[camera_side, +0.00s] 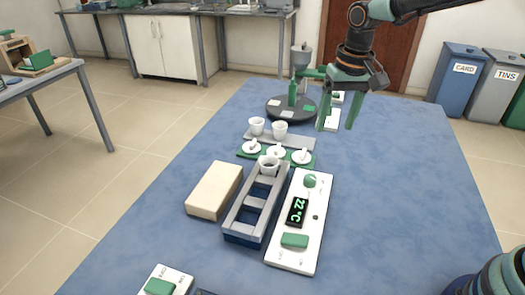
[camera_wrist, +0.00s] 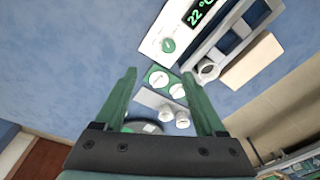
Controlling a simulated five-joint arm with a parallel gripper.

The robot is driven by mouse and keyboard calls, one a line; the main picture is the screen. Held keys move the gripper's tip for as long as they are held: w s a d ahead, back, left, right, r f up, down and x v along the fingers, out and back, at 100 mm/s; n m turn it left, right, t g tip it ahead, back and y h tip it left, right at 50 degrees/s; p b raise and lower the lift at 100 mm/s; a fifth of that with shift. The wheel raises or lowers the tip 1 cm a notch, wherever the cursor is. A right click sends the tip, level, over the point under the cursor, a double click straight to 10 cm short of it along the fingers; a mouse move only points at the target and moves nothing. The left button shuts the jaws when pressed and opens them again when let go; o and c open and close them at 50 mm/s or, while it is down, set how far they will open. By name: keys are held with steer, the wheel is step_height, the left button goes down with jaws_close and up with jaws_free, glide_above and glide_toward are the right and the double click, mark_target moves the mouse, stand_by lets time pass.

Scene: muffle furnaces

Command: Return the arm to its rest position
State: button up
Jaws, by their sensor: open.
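My gripper (camera_side: 336,124) is above the far right part of the blue table (camera_side: 400,190), to the right of the round dark turntable (camera_side: 277,112). Its two green fingers point down and stand apart, with nothing between them. In the wrist view my gripper (camera_wrist: 159,74) shows the same spread fingers. The task names no object, only my arm's rest position.
Two white cups (camera_side: 280,129) stand on a grey strip near a green tray (camera_side: 245,155) with several lids. A third cup (camera_side: 268,168) sits on the furnace rack (camera_side: 237,232). A control panel (camera_side: 293,262) reads 22 °C; a beige block (camera_side: 213,190) lies left. The table's right side is clear.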

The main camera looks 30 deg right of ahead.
steer(key=s+d+r+n+t, duration=0.1)
steer(key=s+d+r+t, duration=0.1)
steer(key=s, duration=0.5)
steer(key=s+d+r+n+t, duration=0.2)
steer(key=s+d+r, duration=0.1)
steer(key=s, duration=0.3)
steer(key=shift+s+d, duration=0.4)
steer(key=shift+d, duration=0.1)
